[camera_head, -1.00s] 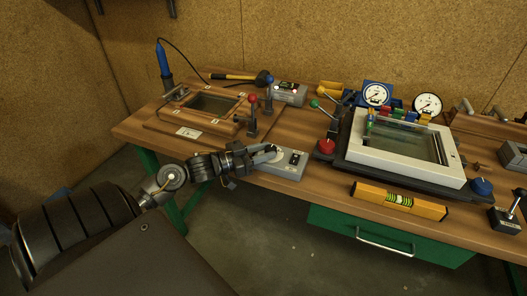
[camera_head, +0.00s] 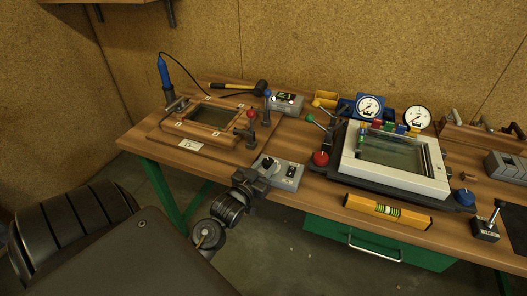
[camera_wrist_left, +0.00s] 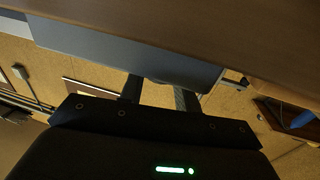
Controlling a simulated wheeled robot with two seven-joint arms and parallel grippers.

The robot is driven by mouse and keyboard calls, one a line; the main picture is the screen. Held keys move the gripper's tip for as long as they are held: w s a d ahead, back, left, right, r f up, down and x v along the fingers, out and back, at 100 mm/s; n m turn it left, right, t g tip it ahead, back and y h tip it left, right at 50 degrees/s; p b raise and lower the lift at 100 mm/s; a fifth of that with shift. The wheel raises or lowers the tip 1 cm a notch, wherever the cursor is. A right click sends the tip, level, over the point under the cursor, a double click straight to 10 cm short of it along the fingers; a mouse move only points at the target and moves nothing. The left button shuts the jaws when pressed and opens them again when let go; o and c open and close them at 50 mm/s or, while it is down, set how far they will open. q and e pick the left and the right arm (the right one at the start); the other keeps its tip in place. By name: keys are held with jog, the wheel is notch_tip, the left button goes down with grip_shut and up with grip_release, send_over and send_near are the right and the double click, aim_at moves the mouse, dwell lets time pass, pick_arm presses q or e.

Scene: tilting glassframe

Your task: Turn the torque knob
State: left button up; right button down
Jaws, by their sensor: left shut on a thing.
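A grey control box (camera_head: 284,176) stands at the front edge of the wooden bench, in the middle of the head view. The torque knob (camera_head: 268,162) is a dark knob on a pale round dial on the box's left part. My left gripper (camera_head: 264,170) reaches over the box's front left edge and is shut on the knob. In the left wrist view the picture is upside down; both fingers (camera_wrist_left: 159,92) run behind the edge of the grey box (camera_wrist_left: 120,55), which hides their tips and the knob. My right gripper is not in view.
A wooden frame fixture (camera_head: 205,120) with a red-knobbed lever lies behind left. A white glass frame (camera_head: 395,165) on a dark base stands right, with a red knob (camera_head: 320,158) close to the box. A yellow level (camera_head: 388,209) lies in front. Below is a green drawer (camera_head: 380,242).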

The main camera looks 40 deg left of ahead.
pick_arm(q)
jog(key=shift+d+n+g+y+p, duration=0.2)
jog(key=shift+n+g+y+p, duration=0.2)
jog(key=shift+n+y, duration=0.7)
jog(key=shift+y, duration=0.4)
jog(key=o, duration=1)
jog(key=shift+c, duration=0.2)
jog(key=b+v, duration=0.2)
jog(key=v, duration=0.8)
jog(key=shift+s, duration=0.35)
